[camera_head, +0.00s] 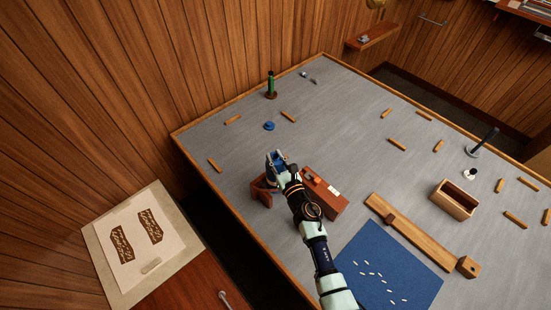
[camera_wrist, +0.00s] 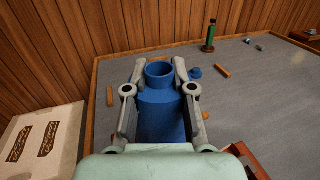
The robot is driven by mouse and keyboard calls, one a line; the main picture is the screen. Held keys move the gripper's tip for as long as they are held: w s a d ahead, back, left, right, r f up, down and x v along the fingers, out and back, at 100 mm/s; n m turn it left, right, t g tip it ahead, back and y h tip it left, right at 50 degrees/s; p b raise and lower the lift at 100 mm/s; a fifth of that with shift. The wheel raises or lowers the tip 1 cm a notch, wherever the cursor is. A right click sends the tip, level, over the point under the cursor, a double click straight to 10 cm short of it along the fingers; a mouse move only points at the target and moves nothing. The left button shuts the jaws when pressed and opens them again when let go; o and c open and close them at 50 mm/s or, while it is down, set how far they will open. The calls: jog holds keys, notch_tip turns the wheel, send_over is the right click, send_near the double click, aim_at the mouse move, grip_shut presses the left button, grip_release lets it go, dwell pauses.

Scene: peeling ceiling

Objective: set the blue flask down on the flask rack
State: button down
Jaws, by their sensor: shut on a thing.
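The blue flask (camera_wrist: 162,115) stands between the two fingers of my gripper (camera_wrist: 160,88), neck up, in the wrist view. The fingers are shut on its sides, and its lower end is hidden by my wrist. In the head view the flask (camera_head: 281,157) shows as a small blue patch at my gripper (camera_head: 277,160). A reddish-brown wooden piece (camera_head: 328,195) with a pale label, likely the flask rack, lies below and beside my gripper. My arm covers its middle; its left part (camera_head: 262,191) shows. I cannot tell whether the flask touches it.
A blue cap-like disc (camera_head: 269,126) and a green bottle (camera_head: 270,83) stand farther back. Several small wooden sticks lie scattered. A blue mat (camera_head: 405,258), a long wooden board (camera_head: 420,237) and an open wooden box (camera_head: 443,208) are to the right. The grey tabletop behind my gripper is mostly clear.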

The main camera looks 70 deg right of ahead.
notch_tip(320, 180, down, 7)
jog(key=b, duration=0.7)
jog(key=shift+f, duration=0.2)
jog(key=shift+f+b, duration=0.35)
jog(key=shift+b, duration=0.15)
dwell(0.5)
jog(key=c, duration=0.9)
grip_release()
jog(key=v, duration=1.2)
